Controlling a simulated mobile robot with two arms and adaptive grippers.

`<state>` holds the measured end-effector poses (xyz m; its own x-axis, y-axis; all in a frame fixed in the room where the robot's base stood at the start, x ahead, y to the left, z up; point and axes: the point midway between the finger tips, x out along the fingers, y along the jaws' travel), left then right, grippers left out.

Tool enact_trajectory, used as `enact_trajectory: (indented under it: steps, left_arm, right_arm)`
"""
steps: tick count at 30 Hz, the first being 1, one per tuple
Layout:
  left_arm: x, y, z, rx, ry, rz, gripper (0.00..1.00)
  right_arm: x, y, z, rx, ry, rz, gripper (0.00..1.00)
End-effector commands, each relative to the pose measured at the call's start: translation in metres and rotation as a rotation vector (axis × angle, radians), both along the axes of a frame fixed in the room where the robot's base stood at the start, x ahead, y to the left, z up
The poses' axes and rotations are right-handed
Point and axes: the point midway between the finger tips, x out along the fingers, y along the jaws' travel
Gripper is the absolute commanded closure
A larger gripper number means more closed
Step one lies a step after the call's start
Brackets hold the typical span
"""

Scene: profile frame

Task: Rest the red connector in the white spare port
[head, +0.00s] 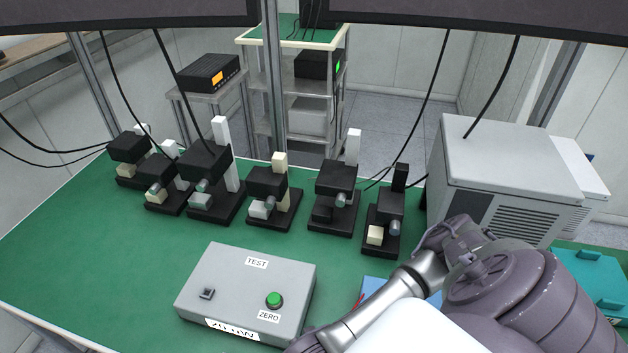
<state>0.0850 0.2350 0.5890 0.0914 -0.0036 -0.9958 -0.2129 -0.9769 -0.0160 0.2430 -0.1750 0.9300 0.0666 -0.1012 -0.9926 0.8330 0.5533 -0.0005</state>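I cannot make out a red connector. A thin bit of red (359,299) shows beside a blue object (373,288), mostly hidden behind my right arm; I cannot tell what it belongs to. No port is clearly recognisable as the white spare port. My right arm comes in from the right and crosses the lower right of the bench, but its fingertips do not show. My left arm and gripper are out of the picture.
Several black fixtures with white, cream or black blocks, such as one (269,188), stand across the green bench (80,240). A grey TEST/ZERO box (235,287) with a green button is in front. A grey cabinet (515,155) stands right, a teal case (597,275) near it. Cables hang above.

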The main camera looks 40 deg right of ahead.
Motion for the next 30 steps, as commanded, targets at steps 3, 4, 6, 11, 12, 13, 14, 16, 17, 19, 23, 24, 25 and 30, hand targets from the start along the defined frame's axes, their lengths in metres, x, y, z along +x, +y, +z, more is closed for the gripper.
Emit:
enact_trajectory:
  steps: [3,4,6,11,12,13,14,16,17,19,23,24,25,30]
  left_arm:
    - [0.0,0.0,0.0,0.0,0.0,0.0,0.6]
    - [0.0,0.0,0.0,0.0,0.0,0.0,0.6]
    - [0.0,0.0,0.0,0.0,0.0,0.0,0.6]
    - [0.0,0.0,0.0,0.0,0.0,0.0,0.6]
    - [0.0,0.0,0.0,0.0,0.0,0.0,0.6]
    - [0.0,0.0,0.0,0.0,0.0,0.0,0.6]
    - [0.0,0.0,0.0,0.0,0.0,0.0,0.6]
    - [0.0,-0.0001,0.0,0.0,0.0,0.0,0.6]
    - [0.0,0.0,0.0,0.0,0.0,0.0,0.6]
    - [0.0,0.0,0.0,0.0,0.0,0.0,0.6]
    - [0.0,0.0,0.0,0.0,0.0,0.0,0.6]
    - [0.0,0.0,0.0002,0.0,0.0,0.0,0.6]
    - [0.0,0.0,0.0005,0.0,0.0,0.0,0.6]
    - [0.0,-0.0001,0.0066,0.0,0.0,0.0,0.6]
  right_arm:
    - [0.0002,0.0001,0.0002,0.0,0.0,0.0,1.0]
    - [0.0002,0.0001,0.0002,0.0,0.0,0.0,1.0]
    - [0.0002,0.0,0.0002,0.0,0.0,0.0,1.0]
    - [0.0002,0.0,0.0002,0.001,-0.001,0.0,0.71]
    - [0.0002,0.0,0.0002,0.0,0.0,0.0,0.64]
    - [0.0002,0.0,0.0002,0.0,0.0,0.0,0.59]
    - [0.0002,0.0,0.0002,0.0,0.0,0.0,0.54]
    - [0.0002,0.0,0.0002,0.0,0.0,0.0,0.45]
    - [0.0002,0.0,0.0002,0.0,0.0,0.0,0.45]
    - [0.0002,0.0,0.0002,0.0,0.0,0.0,0.45]
    - [0.0001,0.0,0.0001,0.0,0.0,0.0,0.45]
    - [0.0001,0.0,0.0003,0.0,0.0,0.0,0.45]
    - [0.0002,0.0,0.0006,0.0,0.0,0.0,0.45]
    - [0.0002,-0.0001,0.0063,0.0,0.0,0.0,0.45]
